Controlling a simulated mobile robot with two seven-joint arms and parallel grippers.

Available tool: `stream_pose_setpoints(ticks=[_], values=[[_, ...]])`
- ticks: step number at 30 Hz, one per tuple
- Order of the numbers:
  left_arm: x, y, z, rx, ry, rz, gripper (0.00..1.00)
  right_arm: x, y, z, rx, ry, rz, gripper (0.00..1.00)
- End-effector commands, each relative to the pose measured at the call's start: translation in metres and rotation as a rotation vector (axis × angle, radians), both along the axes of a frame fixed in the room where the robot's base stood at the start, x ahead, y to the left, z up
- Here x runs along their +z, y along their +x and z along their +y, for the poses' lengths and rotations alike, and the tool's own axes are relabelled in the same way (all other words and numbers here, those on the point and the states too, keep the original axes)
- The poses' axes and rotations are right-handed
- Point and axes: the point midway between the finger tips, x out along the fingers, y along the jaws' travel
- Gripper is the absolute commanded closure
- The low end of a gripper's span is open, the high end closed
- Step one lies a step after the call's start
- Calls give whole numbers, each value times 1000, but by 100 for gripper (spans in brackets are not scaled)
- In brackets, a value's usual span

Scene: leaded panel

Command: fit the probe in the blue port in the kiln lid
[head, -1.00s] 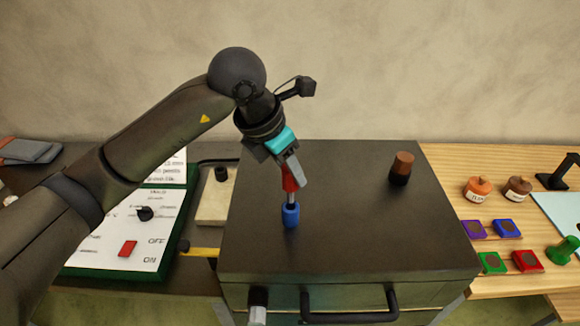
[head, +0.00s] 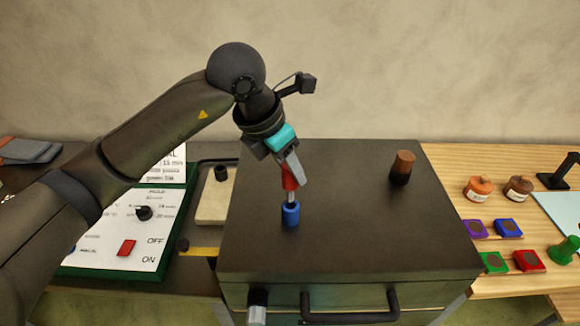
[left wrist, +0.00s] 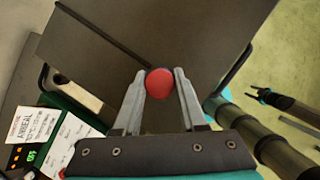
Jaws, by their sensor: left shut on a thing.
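The probe (head: 289,181) has a red grip and a thin pale metal rod below it. My left gripper (head: 292,166) is shut on the red grip, above the kiln lid (head: 335,240). The rod points down, slightly tilted, and its lower end meets the top of the blue port (head: 290,214). I cannot tell how deep the rod sits in it. In the left wrist view the probe's round red end (left wrist: 160,87) lies between the two fingertips and hides the port. What looks like my right gripper (left wrist: 295,108) shows at the right edge of that view, its jaws unclear.
A brown and black peg (head: 402,168) stands on the lid at right. A control panel (head: 125,245) with a red switch lies at left. The kiln's front handle (head: 350,315) sticks out. Jars and coloured blocks (head: 508,228) are on the wooden table. Most of the lid is clear.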

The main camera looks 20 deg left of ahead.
Motion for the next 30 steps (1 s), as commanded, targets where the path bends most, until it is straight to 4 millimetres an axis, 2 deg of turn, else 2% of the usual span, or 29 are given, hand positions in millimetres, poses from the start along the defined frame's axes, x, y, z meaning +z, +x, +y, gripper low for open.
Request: stream_pose_setpoints(ticks=[16, 30], values=[[0, 0, 0, 0, -1, -1, 100, -1, 0, 0, 0, 0, 0, 50], [-12, 0, 0, 0, -1, -1, 100, -12, 0, 0, 0, 0, -1, 50]])
